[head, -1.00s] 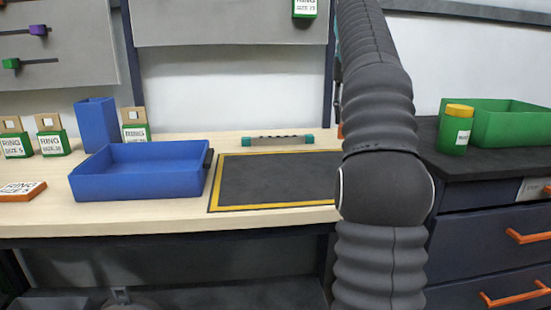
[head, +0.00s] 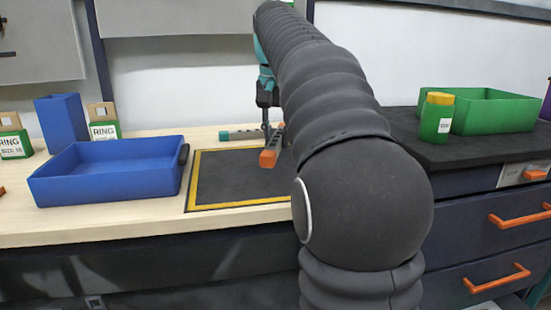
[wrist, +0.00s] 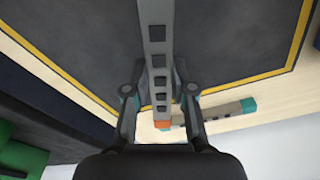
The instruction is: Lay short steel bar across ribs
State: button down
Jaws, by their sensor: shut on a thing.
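My gripper (head: 268,128) is over the back of the dark yellow-bordered mat (head: 235,183). In the wrist view my gripper (wrist: 159,95) is shut on a grey steel bar (wrist: 153,30) with an orange end and a row of dark square marks. The bar runs between the fingers and out of the top of that view. In the head view only the held bar's orange end (head: 268,159) shows clearly. A second grey bar with teal ends (head: 240,134) lies on the table behind the mat; it also shows in the wrist view (wrist: 222,113). I cannot make out any ribs.
An open blue bin (head: 105,187) stands left of the mat. Behind it are a tall blue box (head: 62,122) and ring-labelled blocks (head: 103,131). On the dark counter at right are a green jar (head: 436,120) and a green bin (head: 497,115). Orange drawer handles stick out below.

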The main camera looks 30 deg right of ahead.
aim_at(275, 168)
jog(key=shift+a+f, duration=0.25)
jog(key=shift+f, duration=0.2)
jog(key=shift+f+b, duration=0.6)
jog(key=shift+f, duration=1.1)
jog(key=shift+f, duration=0.15)
jog(key=c, duration=1)
grip_release()
jog(key=shift+o, duration=0.2)
